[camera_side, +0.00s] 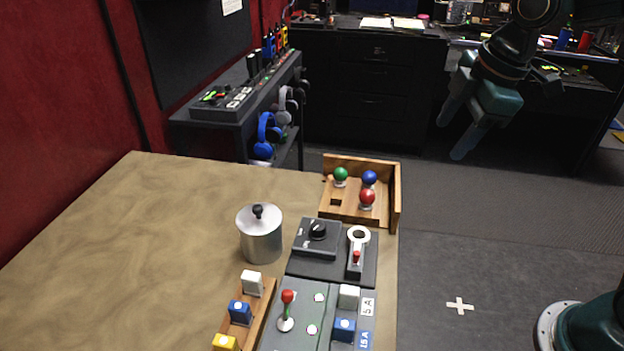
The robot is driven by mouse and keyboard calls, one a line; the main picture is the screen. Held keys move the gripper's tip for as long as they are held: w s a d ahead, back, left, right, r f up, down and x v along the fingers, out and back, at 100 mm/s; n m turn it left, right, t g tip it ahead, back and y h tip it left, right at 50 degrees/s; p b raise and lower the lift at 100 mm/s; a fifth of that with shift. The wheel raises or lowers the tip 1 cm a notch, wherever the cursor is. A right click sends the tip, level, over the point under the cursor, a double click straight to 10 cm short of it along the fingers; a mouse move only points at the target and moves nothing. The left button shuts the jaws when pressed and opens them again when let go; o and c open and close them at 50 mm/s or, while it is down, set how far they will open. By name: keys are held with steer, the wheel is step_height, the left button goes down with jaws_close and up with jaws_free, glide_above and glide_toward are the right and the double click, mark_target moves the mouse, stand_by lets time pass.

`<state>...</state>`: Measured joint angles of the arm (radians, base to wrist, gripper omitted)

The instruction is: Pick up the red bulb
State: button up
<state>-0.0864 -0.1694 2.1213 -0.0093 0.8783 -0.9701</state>
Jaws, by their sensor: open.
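The red bulb (367,197) stands upright in a wooden tray (395,203) at the far right corner of the table. A blue bulb (369,178) stands just behind it, and a green bulb (340,175) is at its back left. My gripper (451,137) is open and empty. It hangs in the upper right of the picture, apart from the tray and to its right, with its fingers pointing down and left.
A metal pot (260,235) with a black knob stands left of the tray. In front of the tray are a dial box (318,238), a red-tipped lever (287,310) and a wooden rack (262,310) of coloured blocks. The table's left part is clear.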

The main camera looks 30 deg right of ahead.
steer(key=w+a+f+n, duration=0.1)
steer(key=w+f+n, duration=0.2)
steer(key=w+n, duration=0.1)
steer(key=w+a+f+n+g, duration=0.1)
steer(key=w+a+f+n, duration=0.1)
steer(key=w+f+n, duration=0.1)
steer(key=w+n, duration=0.1)
steer(key=w, duration=0.1)
steer(key=shift+w+a, duration=0.25)
steer(key=shift+w, duration=0.15)
glide_above(370, 190)
steer(key=s, duration=0.1)
steer(key=shift+d+f, duration=0.15)
steer(key=shift+f, duration=1.95)
steer(key=shift+d+f, duration=0.1)
steer(key=shift+f, duration=1.95)
steer(key=shift+a+x, duration=0.2)
steer(key=shift+x, duration=2.4)
steer(key=shift+s, duration=0.15)
steer(key=shift+c, duration=0.3)
steer(key=c, duration=1)
